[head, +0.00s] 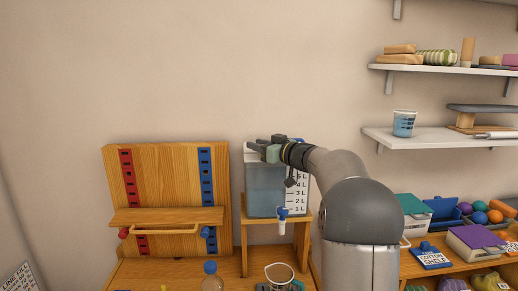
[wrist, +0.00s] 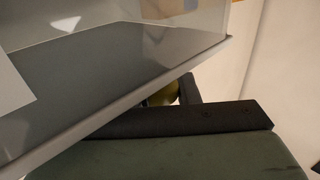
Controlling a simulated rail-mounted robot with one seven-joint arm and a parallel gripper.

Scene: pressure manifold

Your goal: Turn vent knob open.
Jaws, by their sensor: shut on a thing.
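The clear tank (head: 265,187) holds grey-blue liquid and stands on a wooden stand, with a litre scale on its front. My gripper (head: 258,149) is at the tank's top edge, reaching in from the right. In the wrist view, a small rounded yellow-olive piece (wrist: 165,94), which looks like the vent knob, shows beside my dark finger (wrist: 190,120). My gripper is shut on it, but the tank's edge and the finger hide most of it. I cannot tell how far the knob is turned. In the head view my gripper hides the knob.
A blue-handled tap (head: 282,214) is on the tank's lower front. A wooden board (head: 165,165) with red and blue strips stands at left. A bottle (head: 212,280) and a beaker (head: 279,273) stand below. Wall shelves (head: 440,137) are at right. The wall above the tank is clear.

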